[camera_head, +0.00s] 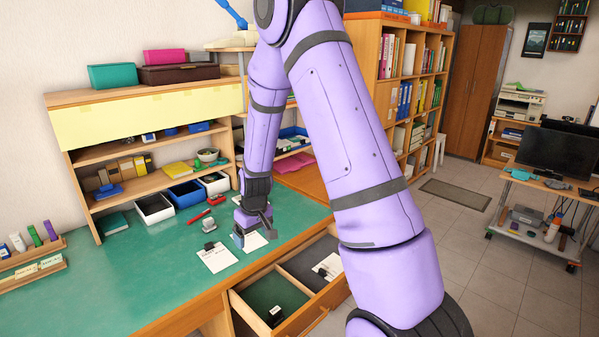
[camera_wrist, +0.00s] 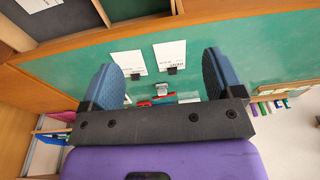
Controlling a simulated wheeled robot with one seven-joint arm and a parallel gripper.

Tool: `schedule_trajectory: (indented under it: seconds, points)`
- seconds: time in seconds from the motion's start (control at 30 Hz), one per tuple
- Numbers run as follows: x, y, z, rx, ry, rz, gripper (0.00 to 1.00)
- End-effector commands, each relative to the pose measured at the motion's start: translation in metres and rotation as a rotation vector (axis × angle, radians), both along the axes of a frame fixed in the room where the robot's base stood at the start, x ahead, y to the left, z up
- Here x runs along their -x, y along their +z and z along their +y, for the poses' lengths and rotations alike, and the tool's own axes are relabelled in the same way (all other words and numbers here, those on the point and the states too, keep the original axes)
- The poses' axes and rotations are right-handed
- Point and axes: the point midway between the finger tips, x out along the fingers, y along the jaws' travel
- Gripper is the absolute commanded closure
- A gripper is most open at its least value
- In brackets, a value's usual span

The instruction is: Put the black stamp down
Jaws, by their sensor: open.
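My gripper (camera_head: 252,236) is low over the green desk (camera_head: 150,275), near its front edge. In the wrist view my gripper (camera_wrist: 160,62) has its two blue fingers wide apart, with nothing held between them. A small black object with a white face (camera_head: 275,315), which looks like the black stamp, sits in the green-lined left compartment of the open drawer. It is apart from my gripper. Two white sheets lie on the desk, a left one (camera_head: 217,258) and a right one (camera_head: 254,242) partly behind my gripper. Each has a dark clip-like piece at one edge in the wrist view.
The open drawer (camera_head: 232,301) juts out below the desk; its dark right compartment holds a white sheet (camera_head: 326,267). A grey item (camera_head: 209,225) and red items (camera_head: 198,216) lie behind the sheets. Bins (camera_head: 154,208) line the shelf. The left desk front is clear.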

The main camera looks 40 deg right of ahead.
Motion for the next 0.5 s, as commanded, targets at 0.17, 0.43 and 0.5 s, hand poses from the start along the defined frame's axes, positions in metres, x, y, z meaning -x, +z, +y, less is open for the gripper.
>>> schedule_trajectory:
  seconds: [0.17,0.43,0.5]
  points:
    - [0.014,0.074,0.017,-0.003,0.004,-0.052,0.14]
    - [0.057,0.166,0.041,-0.005,0.005,-0.116,0.14]
    - [0.072,0.187,0.047,-0.004,0.005,-0.132,0.14]
